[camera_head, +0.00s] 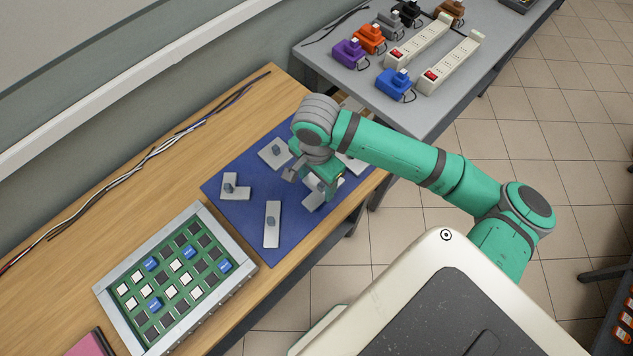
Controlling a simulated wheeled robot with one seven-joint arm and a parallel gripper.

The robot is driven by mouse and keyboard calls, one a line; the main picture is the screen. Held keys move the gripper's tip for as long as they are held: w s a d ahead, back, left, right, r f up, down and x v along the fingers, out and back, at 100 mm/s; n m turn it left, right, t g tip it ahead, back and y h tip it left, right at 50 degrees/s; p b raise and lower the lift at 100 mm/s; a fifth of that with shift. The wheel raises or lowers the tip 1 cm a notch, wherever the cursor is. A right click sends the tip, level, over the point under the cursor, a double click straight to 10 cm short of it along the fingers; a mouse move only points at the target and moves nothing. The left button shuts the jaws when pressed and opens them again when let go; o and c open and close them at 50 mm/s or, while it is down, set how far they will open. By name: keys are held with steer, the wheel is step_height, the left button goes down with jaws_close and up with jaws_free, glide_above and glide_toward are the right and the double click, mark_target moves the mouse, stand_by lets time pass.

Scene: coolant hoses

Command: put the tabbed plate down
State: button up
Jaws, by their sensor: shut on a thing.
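My gripper (311,187) is over the right part of a blue mat (243,222), its fingers pointing down. It is shut on a grey plate (313,199), which I take to be the tabbed plate. The gripper and wrist hide much of this plate, so its full outline and its tab are unclear. I cannot tell whether it touches the mat or hangs just above it.
Other grey knobbed plates lie on the mat: an L-shaped one (235,193), a squarish one (268,157), a long one (272,234) and a partly hidden one (356,167). A framed green board (245,261) stands nearby. Bare mat lies around the long plate.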

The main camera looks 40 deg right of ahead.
mark_target(316, 187)
steer(key=f, duration=0.2)
steer(key=shift+w+a+f, duration=0.15)
steer(key=shift+w+f, duration=0.15)
steer(key=shift+s+d+f, duration=0.2)
steer(key=shift+s, duration=0.2)
steer(key=shift+f, duration=0.1)
steer(key=o, duration=1.2)
steer(key=shift+a, duration=0.1)
steer(key=shift+r, duration=6.15)
